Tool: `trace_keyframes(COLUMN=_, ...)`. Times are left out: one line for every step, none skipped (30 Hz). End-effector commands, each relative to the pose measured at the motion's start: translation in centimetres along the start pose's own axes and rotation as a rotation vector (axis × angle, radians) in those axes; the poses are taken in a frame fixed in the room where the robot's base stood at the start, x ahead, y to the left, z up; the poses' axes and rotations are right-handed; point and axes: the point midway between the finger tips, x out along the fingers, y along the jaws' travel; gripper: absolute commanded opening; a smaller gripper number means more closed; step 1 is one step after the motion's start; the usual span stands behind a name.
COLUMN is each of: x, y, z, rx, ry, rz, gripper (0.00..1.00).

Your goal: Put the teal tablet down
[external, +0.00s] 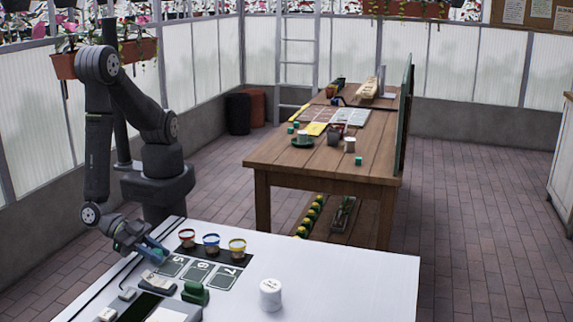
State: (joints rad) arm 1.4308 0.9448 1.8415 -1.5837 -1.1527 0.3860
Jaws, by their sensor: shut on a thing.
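My gripper (143,252) is at the left edge of the white table, low over its surface. It is shut on a small blue-teal piece, the teal tablet (155,248), which shows at its fingertips. The tablet is small in the picture, and my fingers partly hide it. I cannot tell whether it touches the table (335,270) or hangs just above it.
Small cups with red (187,238), blue (211,243) and yellow (237,247) rims stand close right of my gripper, behind numbered dark cards (199,271). A green block (195,294) and a white jar (270,294) stand nearer the front. The table's right side is clear.

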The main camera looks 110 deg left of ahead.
Motion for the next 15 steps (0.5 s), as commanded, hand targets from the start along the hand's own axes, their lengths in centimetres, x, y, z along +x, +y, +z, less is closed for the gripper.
trace_keyframes(x=-0.01, y=0.0, z=-0.01, rx=0.0, ry=0.0, rz=0.0, gripper=0.02)
trace_keyframes(x=-0.01, y=0.0, z=-0.01, rx=0.0, ry=0.0, rz=0.0, gripper=0.02)
trace_keyframes(x=0.01, y=0.0, z=0.03, rx=0.0, ry=0.0, rz=0.0, gripper=0.02)
trace_keyframes(x=0.03, y=-0.01, z=0.1, rx=0.0, ry=0.0, rz=0.0, gripper=0.02)
trace_keyframes(x=0.07, y=-0.01, z=0.18, rx=0.0, ry=0.0, rz=0.0, gripper=0.02)
trace_keyframes(x=0.12, y=0.0, z=0.3, rx=0.0, ry=0.0, rz=0.0, gripper=0.02)
trace_keyframes(x=0.09, y=0.01, z=0.24, rx=0.0, ry=0.0, rz=0.0, gripper=0.29)
trace_keyframes(x=0.09, y=0.01, z=0.23, rx=-0.001, ry=0.0, rz=0.0, gripper=0.34)
trace_keyframes(x=0.09, y=0.01, z=0.22, rx=0.0, ry=0.0, rz=0.0, gripper=0.42)
trace_keyframes(x=0.09, y=0.01, z=0.22, rx=0.0, ry=0.0, rz=0.0, gripper=0.45)
trace_keyframes(x=0.09, y=0.01, z=0.22, rx=0.0, ry=0.0, rz=0.0, gripper=0.45)
trace_keyframes(x=0.09, y=0.0, z=0.22, rx=0.0, ry=0.0, rz=0.0, gripper=0.45)
trace_keyframes(x=0.08, y=0.0, z=0.22, rx=0.0, ry=0.0, rz=0.0, gripper=0.45)
trace_keyframes(x=0.08, y=0.0, z=0.22, rx=0.0, ry=0.0, rz=0.0, gripper=0.45)
trace_keyframes(x=0.08, y=0.0, z=0.22, rx=0.0, ry=0.0, rz=0.0, gripper=0.45)
